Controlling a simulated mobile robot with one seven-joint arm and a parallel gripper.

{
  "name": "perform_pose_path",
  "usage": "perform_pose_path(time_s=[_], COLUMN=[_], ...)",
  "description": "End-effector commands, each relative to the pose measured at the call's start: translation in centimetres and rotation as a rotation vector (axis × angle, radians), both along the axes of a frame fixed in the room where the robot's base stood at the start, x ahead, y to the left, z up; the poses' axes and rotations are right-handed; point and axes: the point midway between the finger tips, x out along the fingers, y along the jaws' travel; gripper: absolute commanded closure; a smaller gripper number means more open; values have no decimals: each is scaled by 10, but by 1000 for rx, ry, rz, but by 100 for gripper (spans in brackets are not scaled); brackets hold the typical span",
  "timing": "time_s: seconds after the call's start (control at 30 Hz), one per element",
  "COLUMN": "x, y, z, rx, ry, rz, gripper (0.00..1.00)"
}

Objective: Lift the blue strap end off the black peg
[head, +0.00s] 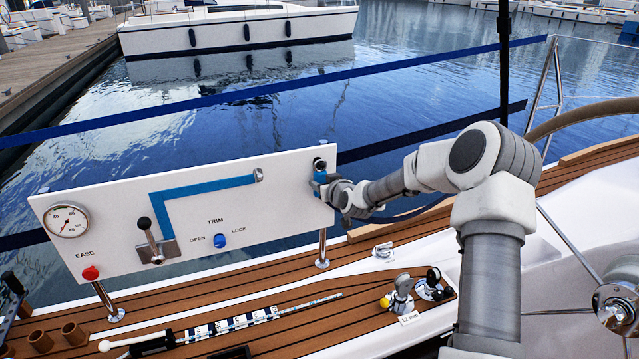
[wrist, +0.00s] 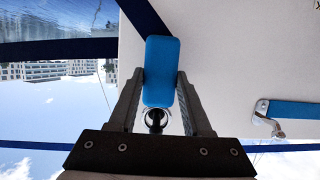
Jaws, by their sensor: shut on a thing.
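The blue strap end (head: 319,178) is at the upper right corner of the white panel (head: 110,195). My gripper (head: 327,186) is shut on it. In the wrist view the strap end (wrist: 161,72) is a bright blue rounded block between my two fingers (wrist: 158,95). The black peg (head: 319,163) shows just above the strap end in the head view. In the wrist view a round black knob with a pale ring (wrist: 155,119) sits close against the block, between the fingers. I cannot tell whether the strap end is still around the peg.
The panel carries a gauge (head: 66,221), a lever (head: 149,240), a red button (head: 90,272), a blue button (head: 220,241) and a blue L-shaped band (head: 200,188). Dark blue straps (head: 270,92) cross behind. Small fittings (head: 402,296) stand on the teak deck (head: 250,290).

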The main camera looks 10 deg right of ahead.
Motion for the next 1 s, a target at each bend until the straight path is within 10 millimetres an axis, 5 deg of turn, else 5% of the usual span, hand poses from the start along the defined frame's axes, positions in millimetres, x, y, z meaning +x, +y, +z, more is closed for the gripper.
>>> perform_pose_path(time_s=[1.0], x=[-7], y=[-1], z=[9], rx=[0], ry=[-1], rz=[0], gripper=[100])
